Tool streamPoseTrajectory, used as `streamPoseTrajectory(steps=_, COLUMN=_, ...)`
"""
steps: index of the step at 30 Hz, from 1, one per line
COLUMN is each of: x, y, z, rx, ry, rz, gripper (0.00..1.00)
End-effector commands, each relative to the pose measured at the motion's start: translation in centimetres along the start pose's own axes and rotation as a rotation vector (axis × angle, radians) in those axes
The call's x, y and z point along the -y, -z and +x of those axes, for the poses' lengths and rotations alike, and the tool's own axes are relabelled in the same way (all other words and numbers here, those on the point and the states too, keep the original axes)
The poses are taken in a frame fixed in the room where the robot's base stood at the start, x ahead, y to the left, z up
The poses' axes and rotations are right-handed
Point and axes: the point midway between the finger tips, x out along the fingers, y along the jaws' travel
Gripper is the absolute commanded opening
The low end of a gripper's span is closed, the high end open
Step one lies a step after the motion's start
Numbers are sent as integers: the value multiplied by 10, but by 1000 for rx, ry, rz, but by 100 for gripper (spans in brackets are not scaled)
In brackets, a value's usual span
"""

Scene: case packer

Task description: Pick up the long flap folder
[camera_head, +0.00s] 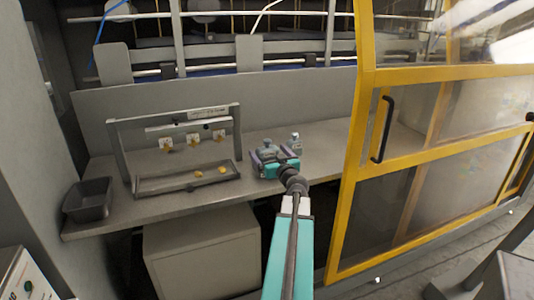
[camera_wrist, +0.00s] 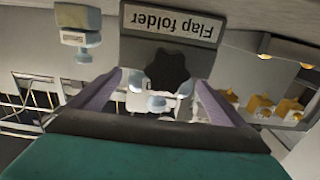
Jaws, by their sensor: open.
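My gripper (camera_head: 274,163) is over the grey bench, its two purple fingers apart. In the wrist view my open gripper (camera_wrist: 160,80) has its fingers on either side of a grey part with a black star-shaped knob (camera_wrist: 167,70) and pale rounded pieces below it. A plate labelled "Flap folder" (camera_wrist: 170,23) shows upside down above the knob. A second, smaller grey piece (camera_wrist: 80,35) stands off to one side; in the head view it is right of the gripper (camera_head: 295,143). I cannot tell which is the long one, nor whether the fingers touch anything.
A dark bin (camera_head: 88,199) is at the bench's left end. A yellow-framed door (camera_head: 348,180) stands close on the right. A grey panel (camera_head: 275,97) runs behind.

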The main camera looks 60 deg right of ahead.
Motion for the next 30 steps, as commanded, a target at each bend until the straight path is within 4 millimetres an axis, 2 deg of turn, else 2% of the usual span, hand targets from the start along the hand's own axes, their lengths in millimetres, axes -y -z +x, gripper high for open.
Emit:
streamPoseTrajectory(steps=6, x=0, y=1, z=16, rx=0, ry=1, rz=1, gripper=96)
streamPoseTrajectory(steps=25, x=2, y=0, z=16, rx=0, ry=2, rz=1, gripper=96)
streamPoseTrajectory(steps=30, x=2, y=0, z=16, rx=0, ry=2, rz=1, gripper=67)
